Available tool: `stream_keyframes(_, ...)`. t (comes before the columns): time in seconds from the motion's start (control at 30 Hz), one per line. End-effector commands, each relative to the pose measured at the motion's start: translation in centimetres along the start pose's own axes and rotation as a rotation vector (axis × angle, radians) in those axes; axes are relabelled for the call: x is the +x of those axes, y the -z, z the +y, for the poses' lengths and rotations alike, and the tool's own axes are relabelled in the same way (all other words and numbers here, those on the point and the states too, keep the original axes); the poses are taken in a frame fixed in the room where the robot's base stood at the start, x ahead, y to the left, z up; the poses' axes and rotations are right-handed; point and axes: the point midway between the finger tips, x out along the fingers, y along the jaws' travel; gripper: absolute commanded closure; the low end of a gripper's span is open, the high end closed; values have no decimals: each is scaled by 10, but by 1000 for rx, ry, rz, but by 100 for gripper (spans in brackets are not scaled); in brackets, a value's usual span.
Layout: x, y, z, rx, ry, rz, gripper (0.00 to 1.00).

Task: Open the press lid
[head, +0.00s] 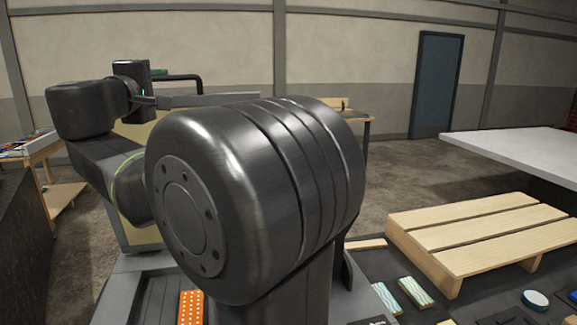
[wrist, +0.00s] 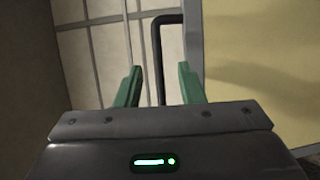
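My gripper (wrist: 160,84) is open in the wrist view, its two green fingers apart. A black bar handle (wrist: 158,50) shows in the gap between them, bent to the right at its top; I cannot tell whether it lies within their reach. It touches neither finger visibly. A grey-edged, pale yellow panel (wrist: 255,60), apparently part of the press, stands to its right. In the head view the black handle (head: 187,77) shows beside my gripper, above a grey edge (head: 225,99) that seems to be the lid's. My arm hides most of the press.
A wooden pallet (head: 490,236) lies at the right on a dark surface, with small coloured pieces near it. A white table (head: 530,150) stands behind it. An orange dotted block (head: 191,306) lies below my arm. A blue door (head: 437,85) is in the back wall.

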Motion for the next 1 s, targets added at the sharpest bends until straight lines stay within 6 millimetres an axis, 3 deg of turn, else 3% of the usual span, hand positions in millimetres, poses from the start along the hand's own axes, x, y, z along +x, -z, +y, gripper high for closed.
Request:
stream_keyframes(0.07, -1, -1, -15, -4, 1, 0, 65)
stream_keyframes(0.43, 24, 11, -8, -1, 0, 1, 65)
stream_keyframes(1.0, 17, 8, -12, 1, -2, 1, 65)
